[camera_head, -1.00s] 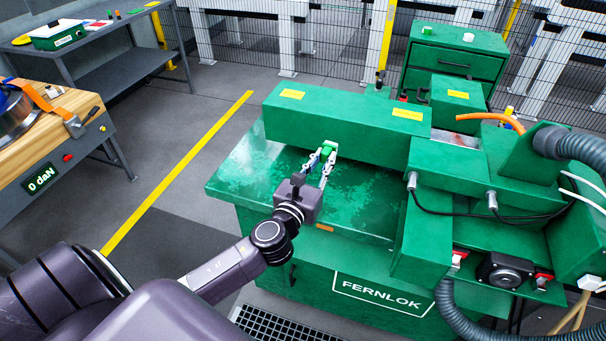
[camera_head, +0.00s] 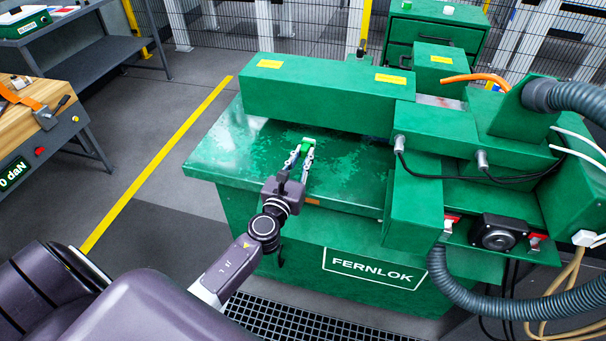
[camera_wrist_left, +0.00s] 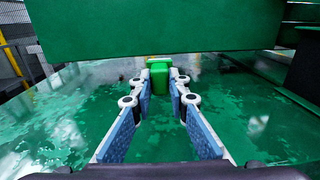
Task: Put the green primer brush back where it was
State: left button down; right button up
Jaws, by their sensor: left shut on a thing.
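My left gripper (camera_head: 302,157) reaches in from the left over the wet front top of the green FERNLOK machine (camera_head: 215,158). Its fingers are shut on a small green thing, which I take to be the green primer brush (camera_head: 308,142). In the left wrist view the brush shows as a green block (camera_wrist_left: 160,73) between the fingertips (camera_wrist_left: 160,88), with a paler top edge. The rest of it is hidden or too small to make out. I cannot tell whether it touches the machine top. My right gripper is not in view.
A long green box beam (camera_head: 325,98) stands just behind the gripper. Grey hoses (camera_head: 570,98) and black cables are at the right. A wooden-topped bench (camera_head: 45,115) and a grey shelf table (camera_head: 80,60) stand left. A green drawer cabinet (camera_head: 435,35) is behind.

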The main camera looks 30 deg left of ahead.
pick_arm(q)
jog(key=shift+f+b, duration=1.6)
jog(key=shift+f, duration=0.65)
jog(key=shift+f, duration=0.1)
jog(key=c, duration=1.8)
grip_release()
jog(key=shift+c, duration=0.2)
